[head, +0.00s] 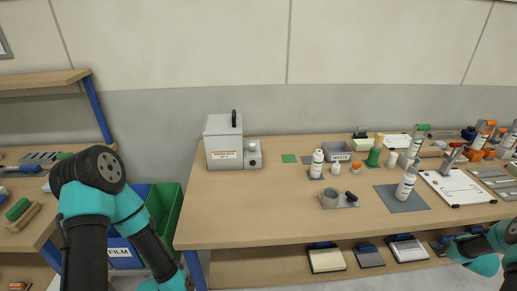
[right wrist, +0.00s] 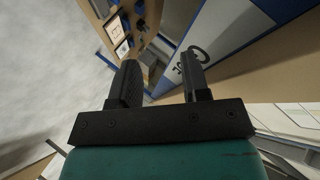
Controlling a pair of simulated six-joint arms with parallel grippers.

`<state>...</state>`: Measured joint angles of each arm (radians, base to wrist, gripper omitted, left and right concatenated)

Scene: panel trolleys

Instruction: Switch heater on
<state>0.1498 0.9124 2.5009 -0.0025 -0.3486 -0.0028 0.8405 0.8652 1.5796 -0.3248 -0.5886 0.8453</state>
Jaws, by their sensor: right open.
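The heater looks to be the grey box (head: 223,140) with a black handle on its lid and a label on its front, standing at the left end of the wooden table. A small grey unit (head: 252,153) with a round pale knob sits against its right side. The knob's setting is too small to tell. My left arm is at the left, in front of the table, but its gripper is out of view. My right gripper (right wrist: 160,85) is open and empty in the right wrist view, away from the heater. In the head view only part of my right arm shows at the bottom right.
A white bottle (head: 317,164), a grey tray (head: 339,200) with a cup, and another bottle (head: 405,187) on a grey mat stand to the right. A green bin (head: 166,212) is left of the table. The table front before the heater is clear.

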